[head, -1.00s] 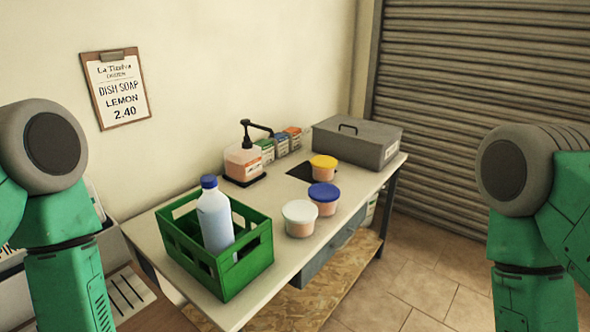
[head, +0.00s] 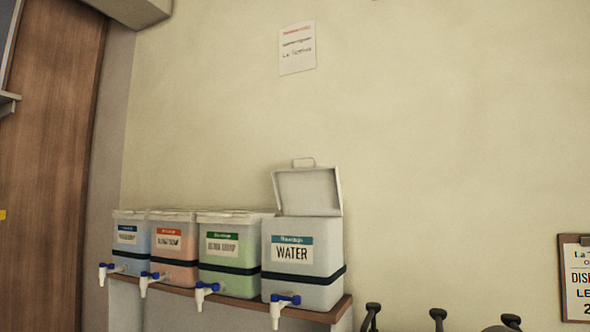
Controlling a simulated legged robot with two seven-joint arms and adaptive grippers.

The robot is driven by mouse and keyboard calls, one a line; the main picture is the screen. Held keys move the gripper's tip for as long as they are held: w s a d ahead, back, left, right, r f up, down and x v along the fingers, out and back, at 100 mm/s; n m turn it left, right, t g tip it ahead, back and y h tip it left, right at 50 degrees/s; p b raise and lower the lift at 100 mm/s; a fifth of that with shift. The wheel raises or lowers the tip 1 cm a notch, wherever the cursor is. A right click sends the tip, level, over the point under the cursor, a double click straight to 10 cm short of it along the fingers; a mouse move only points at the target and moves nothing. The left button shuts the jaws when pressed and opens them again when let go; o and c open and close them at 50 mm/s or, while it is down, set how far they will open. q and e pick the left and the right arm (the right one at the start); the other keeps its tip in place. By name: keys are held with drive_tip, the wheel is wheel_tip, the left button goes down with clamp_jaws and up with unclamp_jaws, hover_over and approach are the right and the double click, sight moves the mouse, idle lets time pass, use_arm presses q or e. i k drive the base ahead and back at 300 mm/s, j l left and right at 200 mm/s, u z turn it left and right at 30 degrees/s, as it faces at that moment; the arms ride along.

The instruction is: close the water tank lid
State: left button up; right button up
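The water tank (head: 315,250) is a translucent box with a dark strap and a label reading WATER. It stands at the right end of a row of tanks in the head view. Its lid (head: 308,192) is white-grey with a handle on its edge and stands raised, tilted back toward the wall. A white tap with a blue handle (head: 284,300) sticks out at the tank's lower front. Neither of my grippers is in view.
Blue (head: 131,263), orange (head: 173,272) and green (head: 231,281) tanks with closed lids and taps stand left of the water tank on a wooden-topped shelf (head: 325,315). Dark knobbed tops (head: 438,316) show at the bottom right. A clipboard (head: 575,280) hangs on the right.

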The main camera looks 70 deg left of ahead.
sight(315, 191)
drive_tip(key=u, duration=2.2)
